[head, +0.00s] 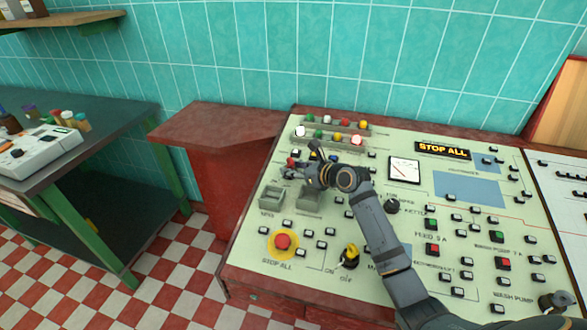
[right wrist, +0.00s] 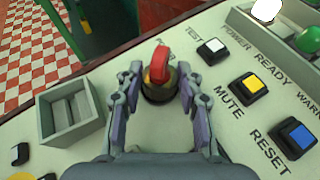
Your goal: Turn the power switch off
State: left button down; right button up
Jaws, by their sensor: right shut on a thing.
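The power switch (right wrist: 160,66) shows in the right wrist view as a red lever handle on a round brassy base, set in the pale panel. Its label is partly hidden behind it. The red handle points up and away in that view. My right gripper (right wrist: 161,80) has one finger on each side of the switch and is shut on it. My left gripper is not in view.
White, yellow and blue buttons (right wrist: 248,90) lie right of the switch in the right wrist view, and a grey open box (right wrist: 67,112) lies left. The head view shows a red stop button (head: 283,241), a yellow-black rotary knob (head: 349,256) and a lamp row (head: 327,137).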

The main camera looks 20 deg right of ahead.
jog(key=shift+w+d+r+n+g+y+p, duration=0.1)
jog(key=shift+n+g+y+p, duration=0.3)
jog(key=shift+p, duration=0.3)
jog(key=shift+d+n+g+y+p, duration=0.1)
jog(key=shift+n+g+y+p, duration=0.2)
jog(key=shift+n+y+p, duration=0.25)
jog(key=shift+n+g+y+p, duration=0.5)
jog(key=shift+n+y+p, duration=0.05)
jog(key=shift+n, duration=0.1)
jog(key=shift+w+n+g+y, duration=0.1)
jog(key=shift+n+g+y, duration=0.2)
jog(key=shift+n+y, duration=0.2)
jog(key=shift+n+g+y, duration=0.3)
jog(key=shift+n+g, duration=0.2)
jog(key=shift+w+d+f+n+g+y+b, duration=0.1)
jog(key=shift+f+n+g+y+b, duration=0.15)
jog(key=shift+n+g+y+b, duration=0.4)
jog(key=shift+w+n+g+y+b, duration=0.1)
jog(key=shift+n+g+y+b, duration=0.25)
jog(key=shift+n+g+b, duration=1.25)
jog(key=shift+m, duration=0.25)
